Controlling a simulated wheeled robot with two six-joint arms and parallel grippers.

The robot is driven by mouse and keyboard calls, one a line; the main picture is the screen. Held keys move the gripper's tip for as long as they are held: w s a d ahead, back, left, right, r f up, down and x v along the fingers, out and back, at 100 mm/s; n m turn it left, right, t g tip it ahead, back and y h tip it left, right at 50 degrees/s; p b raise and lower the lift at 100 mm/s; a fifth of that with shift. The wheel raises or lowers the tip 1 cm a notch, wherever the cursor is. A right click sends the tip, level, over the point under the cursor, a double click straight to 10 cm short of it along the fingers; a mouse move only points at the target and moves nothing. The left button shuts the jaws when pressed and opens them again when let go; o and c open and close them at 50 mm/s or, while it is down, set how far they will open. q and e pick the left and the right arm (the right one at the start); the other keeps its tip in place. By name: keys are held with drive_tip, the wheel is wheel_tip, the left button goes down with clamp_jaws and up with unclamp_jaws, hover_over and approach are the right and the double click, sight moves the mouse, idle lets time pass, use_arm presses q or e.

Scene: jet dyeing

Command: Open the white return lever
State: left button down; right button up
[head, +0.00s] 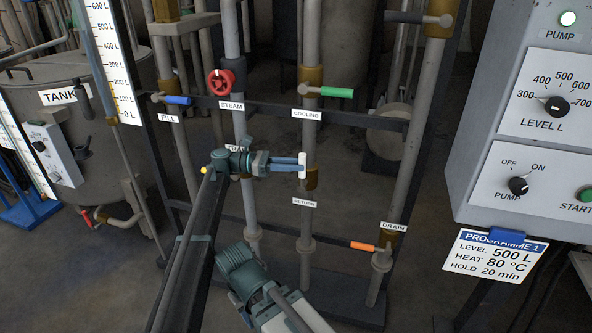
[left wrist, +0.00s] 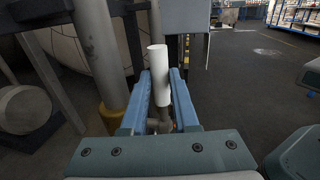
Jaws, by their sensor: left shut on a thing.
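The white return lever (head: 302,166) is on the pipe above the RETURN label (head: 304,202), in the middle of the head view. My left gripper (head: 301,165) reaches in from the left and is shut on the lever. In the left wrist view the white lever (left wrist: 158,75) stands between the two blue fingers (left wrist: 159,95), and its rounded end sticks out past them. The lower part of the lever is partly hidden between the fingers.
Nearby on the pipes are a blue fill lever (head: 177,100), a red steam wheel (head: 221,82), a green cooling lever (head: 337,92) and an orange drain lever (head: 362,246). A dark crossbar (head: 270,107) runs above my gripper. A control panel (head: 530,120) stands at right.

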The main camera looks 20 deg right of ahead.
use_arm(q)
drive_tip(key=shift+w, duration=0.1)
idle(0.3)
drive_tip(key=c, duration=0.7)
unclamp_jaws()
drive_tip(key=shift+a, duration=0.15)
drive_tip(key=v, duration=1.3)
drive_tip(key=shift+w+a+f, duration=0.1)
drive_tip(key=shift+a, duration=0.2)
